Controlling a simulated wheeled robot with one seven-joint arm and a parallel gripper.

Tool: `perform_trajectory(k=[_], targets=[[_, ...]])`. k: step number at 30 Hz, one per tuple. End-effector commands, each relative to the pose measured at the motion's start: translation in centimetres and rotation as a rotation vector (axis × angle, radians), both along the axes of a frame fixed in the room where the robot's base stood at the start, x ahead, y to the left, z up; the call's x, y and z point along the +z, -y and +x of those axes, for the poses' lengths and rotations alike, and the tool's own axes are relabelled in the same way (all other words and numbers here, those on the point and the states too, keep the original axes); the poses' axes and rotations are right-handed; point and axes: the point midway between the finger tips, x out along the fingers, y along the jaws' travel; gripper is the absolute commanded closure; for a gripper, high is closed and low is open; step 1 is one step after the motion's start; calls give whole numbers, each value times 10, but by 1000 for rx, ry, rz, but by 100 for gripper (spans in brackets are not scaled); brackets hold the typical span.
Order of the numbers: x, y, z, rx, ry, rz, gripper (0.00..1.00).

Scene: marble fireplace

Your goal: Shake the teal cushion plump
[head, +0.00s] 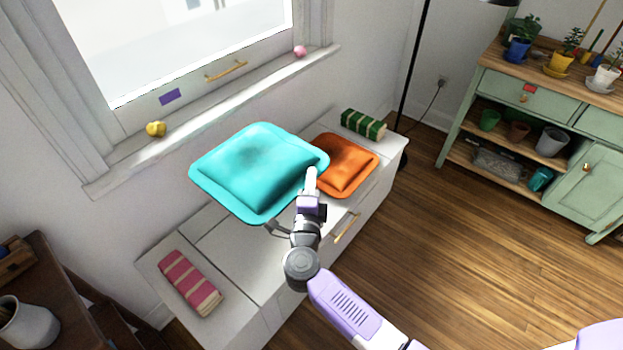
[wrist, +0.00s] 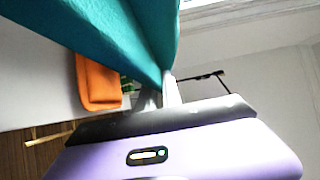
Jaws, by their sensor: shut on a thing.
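The teal cushion (head: 258,168) is a square pillow with a flat border, held above the white window bench (head: 240,262). My gripper (head: 311,178) is shut on its right-hand edge near a corner. In the wrist view the teal cushion (wrist: 110,32) fills the upper left, and my gripper's fingertips (wrist: 164,85) meet at its lower corner. The cushion looks slightly tilted. Its underside and the bench part behind it are hidden in the head view.
An orange cushion (head: 345,165) lies on the bench just right of the teal one. A green striped bundle (head: 363,125) and a pink striped bundle (head: 190,283) lie at the bench's ends. The windowsill (head: 220,112) holds a yellow object (head: 156,129) and a pink ball (head: 300,51).

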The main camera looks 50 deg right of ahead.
Motion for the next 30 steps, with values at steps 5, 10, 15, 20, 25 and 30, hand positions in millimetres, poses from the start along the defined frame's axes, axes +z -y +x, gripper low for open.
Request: perform_trajectory(k=[5, 10, 15, 20, 25, 30], targets=[[36, 0, 0, 0, 3, 1, 100], [56, 0, 0, 0, 4, 2, 100], [51, 0, 0, 0, 3, 1, 100], [24, 0, 0, 0, 2, 0, 100], [-11, 0, 0, -1, 3, 0, 100], [-14, 0, 1, 0, 4, 1, 100]])
